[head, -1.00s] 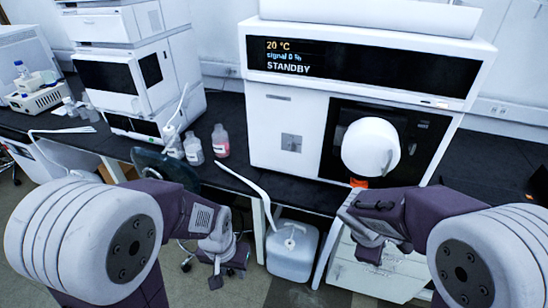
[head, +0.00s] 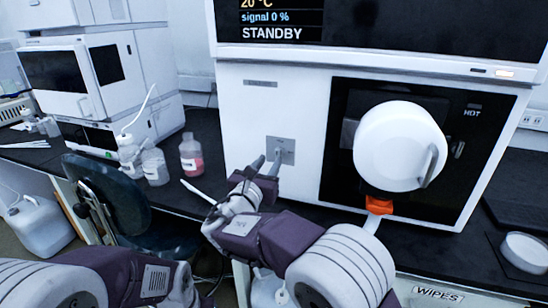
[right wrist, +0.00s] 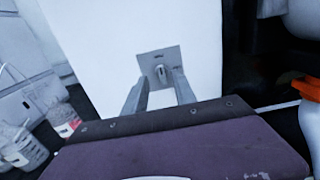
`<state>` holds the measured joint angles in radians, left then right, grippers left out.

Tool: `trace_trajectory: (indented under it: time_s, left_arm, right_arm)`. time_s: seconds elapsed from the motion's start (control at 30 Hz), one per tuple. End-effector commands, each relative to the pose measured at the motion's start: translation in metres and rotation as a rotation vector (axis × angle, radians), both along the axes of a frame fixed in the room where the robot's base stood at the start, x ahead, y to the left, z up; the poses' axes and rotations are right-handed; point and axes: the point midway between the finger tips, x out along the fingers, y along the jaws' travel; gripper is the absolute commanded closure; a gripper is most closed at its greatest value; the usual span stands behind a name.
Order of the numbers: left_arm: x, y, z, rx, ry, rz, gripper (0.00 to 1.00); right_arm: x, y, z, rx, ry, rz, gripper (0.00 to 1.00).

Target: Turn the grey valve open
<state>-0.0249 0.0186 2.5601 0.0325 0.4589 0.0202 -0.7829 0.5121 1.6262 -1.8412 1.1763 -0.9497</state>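The grey valve (head: 287,145) is a small lever on a square grey plate on the white front panel of the large instrument. In the head view its lower part is partly hidden by my right gripper (head: 267,158). In the right wrist view the valve's lever (right wrist: 161,73) stands upright on its plate, ahead of my right gripper (right wrist: 160,90). The two fingers are apart, one to each side of the lever, with nothing seen between them; contact cannot be told. My left arm shows at the bottom left, but its fingers are out of frame.
A round white housing (head: 398,145) with a handle sticks out right of the valve, above an orange part (head: 379,205). Bottles (head: 191,155) stand on the black bench to the left. A dark chair (head: 105,200) stands before the bench.

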Motion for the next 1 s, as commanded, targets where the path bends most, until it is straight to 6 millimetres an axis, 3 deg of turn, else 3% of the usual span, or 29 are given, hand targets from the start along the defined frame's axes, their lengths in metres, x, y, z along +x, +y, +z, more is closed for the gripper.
trace_trajectory:
  time_s: [0.1, 0.3, 0.6, 0.73, 1.0]
  left_arm:
    - [0.000, 0.000, -0.004, 0.000, 0.000, 0.000, 0.64]
    - [0.000, 0.000, -0.005, 0.000, 0.000, 0.000, 0.64]
    - [0.000, 0.000, -0.005, 0.000, 0.000, 0.000, 0.64]
    - [0.000, 0.000, -0.005, 0.000, 0.000, 0.000, 0.64]
    - [0.000, 0.000, -0.007, 0.000, 0.000, 0.000, 0.64]
  right_arm:
    - [0.025, -0.009, -0.002, 0.001, 0.000, -0.003, 0.67]
    - [0.051, -0.017, -0.001, 0.001, 0.001, -0.001, 0.67]
    - [0.055, -0.019, 0.000, 0.001, 0.001, -0.001, 0.67]
    - [0.055, -0.018, -0.001, 0.001, 0.001, -0.001, 1.00]
    - [0.055, -0.019, -0.001, 0.007, -0.001, 0.000, 1.00]
